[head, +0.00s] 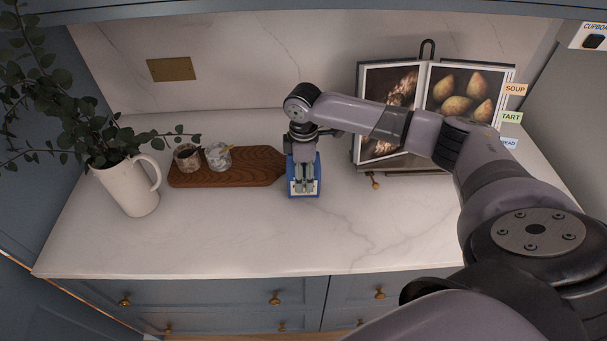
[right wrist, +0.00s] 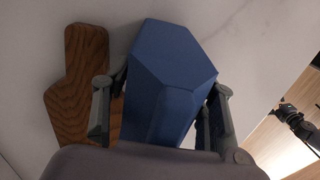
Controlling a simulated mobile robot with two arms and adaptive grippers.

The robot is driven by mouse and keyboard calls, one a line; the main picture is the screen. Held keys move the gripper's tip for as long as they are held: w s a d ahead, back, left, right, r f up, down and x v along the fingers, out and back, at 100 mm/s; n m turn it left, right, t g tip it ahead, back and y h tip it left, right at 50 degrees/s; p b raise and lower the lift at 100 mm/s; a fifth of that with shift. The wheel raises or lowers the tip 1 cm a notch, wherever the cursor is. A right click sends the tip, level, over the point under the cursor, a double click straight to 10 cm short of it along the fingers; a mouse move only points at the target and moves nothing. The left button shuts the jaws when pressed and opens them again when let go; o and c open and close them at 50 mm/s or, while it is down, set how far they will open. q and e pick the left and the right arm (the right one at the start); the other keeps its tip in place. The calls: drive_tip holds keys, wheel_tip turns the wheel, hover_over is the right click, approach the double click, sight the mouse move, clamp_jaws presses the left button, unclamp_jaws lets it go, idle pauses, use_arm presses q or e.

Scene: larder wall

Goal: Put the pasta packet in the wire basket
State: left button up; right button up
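The pasta packet (head: 292,187) is a blue, upright block with a pale patch low on its front. It is at the right end of the wooden board in the head view; I cannot tell whether it touches the counter. My right gripper (head: 303,185) points down over it and partly covers it. In the right wrist view the blue packet (right wrist: 170,75) fills the room between the two fingers, which appear shut on it. I see no wire basket in either view. My left gripper does not show in the head view.
The wooden board (head: 225,178) holds two small jars (head: 219,156). A white jug (head: 128,187) with leafy stems stands at the left. An open book on a stand (head: 440,90) with tabs is at the back right. The marble counter (head: 220,235) is clear in front.

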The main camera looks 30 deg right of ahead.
clamp_jaws()
idle(0.4)
drive_tip(key=shift+w+r, duration=0.1)
